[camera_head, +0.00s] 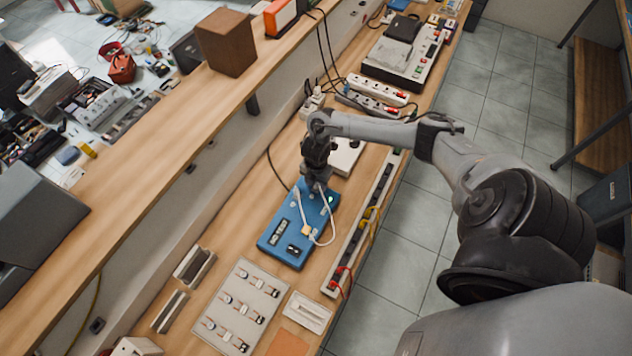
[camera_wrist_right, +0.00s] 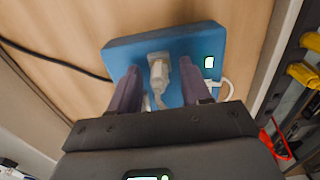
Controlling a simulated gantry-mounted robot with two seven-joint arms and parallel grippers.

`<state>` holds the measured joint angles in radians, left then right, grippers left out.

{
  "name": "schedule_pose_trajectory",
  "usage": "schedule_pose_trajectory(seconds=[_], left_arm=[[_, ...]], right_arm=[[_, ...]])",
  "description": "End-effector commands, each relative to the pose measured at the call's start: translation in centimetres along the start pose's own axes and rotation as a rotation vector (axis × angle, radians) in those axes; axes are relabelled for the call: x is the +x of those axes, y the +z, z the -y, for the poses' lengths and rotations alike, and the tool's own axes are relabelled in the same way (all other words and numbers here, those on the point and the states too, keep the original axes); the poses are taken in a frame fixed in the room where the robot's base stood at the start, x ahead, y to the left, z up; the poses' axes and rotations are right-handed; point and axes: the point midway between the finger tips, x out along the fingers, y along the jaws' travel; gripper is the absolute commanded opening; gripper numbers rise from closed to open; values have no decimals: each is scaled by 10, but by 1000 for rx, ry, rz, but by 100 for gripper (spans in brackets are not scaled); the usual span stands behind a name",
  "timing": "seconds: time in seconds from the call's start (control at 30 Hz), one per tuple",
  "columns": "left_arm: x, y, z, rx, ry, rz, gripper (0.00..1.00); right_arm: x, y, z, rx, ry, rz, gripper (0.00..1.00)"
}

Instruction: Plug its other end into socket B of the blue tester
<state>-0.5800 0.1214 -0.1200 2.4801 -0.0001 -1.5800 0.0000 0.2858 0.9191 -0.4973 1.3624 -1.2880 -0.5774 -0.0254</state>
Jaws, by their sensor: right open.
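The blue tester (camera_head: 272,241) lies on the bench, and a green light shows at its right edge. My right gripper (camera_head: 318,187) is over the tester's far end. In the right wrist view the gripper (camera_wrist_right: 162,88) is open, with one finger on each side of a white plug (camera_wrist_right: 158,72). The plug sits at a socket on the blue tester (camera_wrist_right: 120,55); its socket letter cannot be read. A white cable (camera_head: 333,226) loops over the tester's right side. A pale connector (camera_head: 306,231) shows at the tester's middle. My left gripper is out of view.
A black power strip (camera_head: 352,240) with red and yellow leads runs along the bench's right edge. A light panel of small parts (camera_head: 240,305) and a white tray (camera_head: 307,312) lie nearer. A white box (camera_head: 345,157) stands behind the tester. A raised shelf (camera_head: 150,150) borders the left.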

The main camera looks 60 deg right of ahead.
Motion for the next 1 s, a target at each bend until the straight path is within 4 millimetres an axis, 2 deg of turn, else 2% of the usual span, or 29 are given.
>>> schedule_pose_trajectory(seconds=[0.23, 0.7, 1.0], left_arm=[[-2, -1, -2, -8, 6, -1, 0], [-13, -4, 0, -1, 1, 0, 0], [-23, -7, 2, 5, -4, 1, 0]], right_arm=[[-13, 0, -1, -1, 2, 1, 48], [-90, 1, -1, -2, 3, 3, 48], [-112, 0, 0, -1, 0, 0, 48]])
